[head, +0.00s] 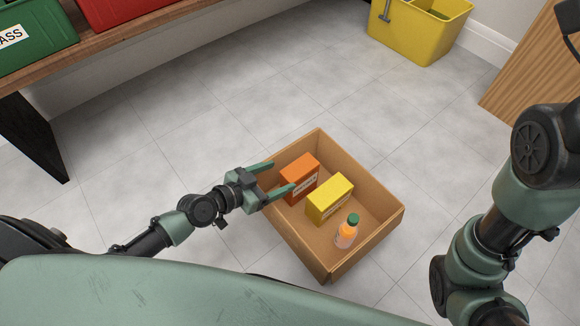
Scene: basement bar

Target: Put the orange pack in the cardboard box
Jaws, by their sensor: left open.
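The cardboard box (373,237) stands open on the tiled floor in the middle of the head view. The orange pack (300,172) stands inside it, near the back left. A yellow pack (331,199) is beside it in the box. My left gripper (282,177) reaches over the box's left wall, its fingers spread and pointing at the orange pack. I cannot tell whether a finger touches the pack. My right arm shows at the right edge, but its gripper is out of view.
A small orange bottle with a green cap (347,232) stands in the box's near part. A yellow bucket (418,32) is at the back right. A wooden bench (120,47) carries green (38,38) and red (110,10) crates at the upper left. Floor around the box is clear.

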